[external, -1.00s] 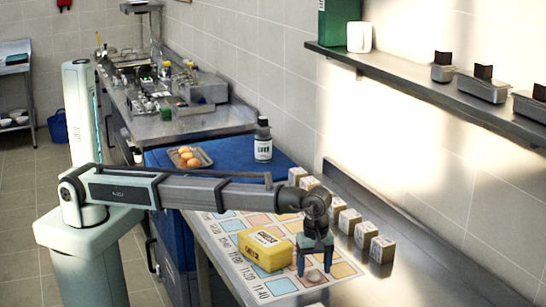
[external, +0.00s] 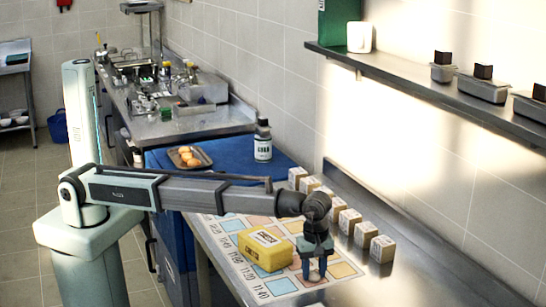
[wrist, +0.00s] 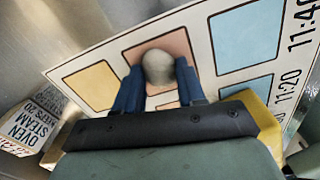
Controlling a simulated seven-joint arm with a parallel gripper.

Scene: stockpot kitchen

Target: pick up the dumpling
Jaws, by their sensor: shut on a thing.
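The dumpling (wrist: 158,67) is a small, pale, rounded lump. In the wrist view it sits between the tips of my gripper's two blue fingers (wrist: 158,84), with both fingers against its sides. In the external view my gripper (external: 314,272) points straight down at the printed mat, and its fingers are close together. The dumpling is mostly hidden by the fingers there. It is at or just above the mat; I cannot tell whether it touches.
The mat (external: 229,226) has coloured squares and printed times. A yellow box (external: 266,249) stands close left of my gripper. Several labelled cartons (external: 382,249) line the right side. A tray of brown round items (external: 203,157) and a dark bottle (external: 263,140) stand farther back.

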